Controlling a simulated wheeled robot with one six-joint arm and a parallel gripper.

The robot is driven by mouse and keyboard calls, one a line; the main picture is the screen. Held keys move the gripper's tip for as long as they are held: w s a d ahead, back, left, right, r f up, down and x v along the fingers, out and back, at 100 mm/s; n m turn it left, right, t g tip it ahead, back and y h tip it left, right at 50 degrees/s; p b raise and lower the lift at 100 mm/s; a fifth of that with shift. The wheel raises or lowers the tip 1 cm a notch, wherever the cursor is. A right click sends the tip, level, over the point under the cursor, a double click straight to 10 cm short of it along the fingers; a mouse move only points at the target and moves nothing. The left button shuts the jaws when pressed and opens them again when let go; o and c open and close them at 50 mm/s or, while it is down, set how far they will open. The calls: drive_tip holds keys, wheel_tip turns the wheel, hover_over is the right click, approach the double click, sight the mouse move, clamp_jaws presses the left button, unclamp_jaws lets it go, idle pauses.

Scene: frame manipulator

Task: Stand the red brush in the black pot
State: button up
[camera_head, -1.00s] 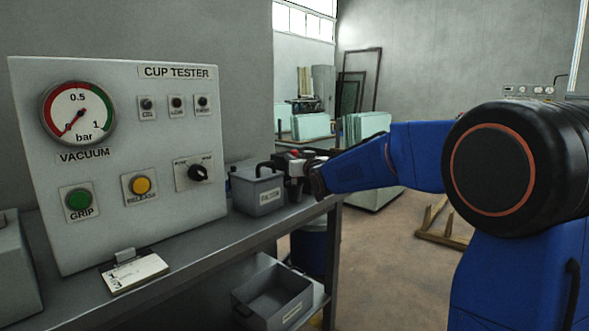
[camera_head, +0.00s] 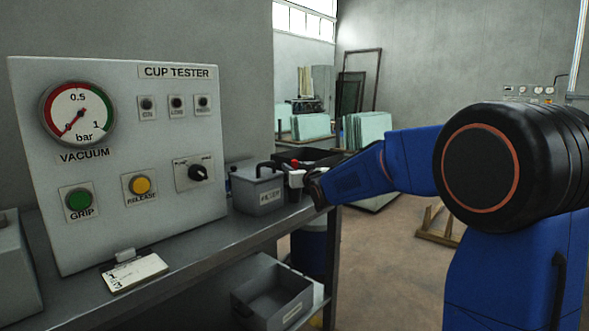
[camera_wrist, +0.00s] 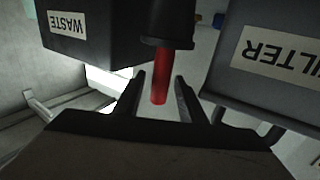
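The red brush (camera_wrist: 159,85) shows in the wrist view as a red handle sticking out of the mouth of the black pot (camera_wrist: 168,28). Its lower end is hidden inside the pot. My gripper (camera_wrist: 160,76) is open, with one finger on each side of the handle and a visible gap to both. In the head view my gripper (camera_head: 297,180) is at the far end of the bench, just right of the grey filter box. A small red spot shows above it there, and the pot is mostly hidden.
The filter box (camera_wrist: 265,65) and the dark waste box (camera_wrist: 95,38) stand close on either side of the pot. The cup tester panel (camera_head: 120,150) is on the bench to the left. A grey bin (camera_head: 272,297) sits on the lower shelf.

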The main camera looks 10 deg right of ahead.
drive_tip(key=shift+r, duration=0.15)
drive_tip(key=s+d, duration=0.2)
drive_tip(key=s, duration=1)
drive_tip(key=s+d+f+g+h, duration=0.1)
drive_tip(key=s+f+g, duration=0.3)
drive_tip(key=s, duration=1.1)
drive_tip(key=s+d+f+m+g+h, duration=0.1)
drive_tip(key=s+f+g, duration=0.3)
drive_tip(key=s+f, duration=0.6)
drive_tip(key=s+d+f+g, duration=0.3)
drive_tip(key=s+f+g, duration=0.2)
drive_tip(key=s, duration=1.4)
wheel_tip(320, 180, down, 3)
drive_tip(key=shift+s+f+m+h, duration=0.1)
drive_tip(key=shift+s+m+h, duration=0.25)
drive_tip(key=shift+m+h, duration=0.05)
drive_tip(key=shift+c, duration=0.6)
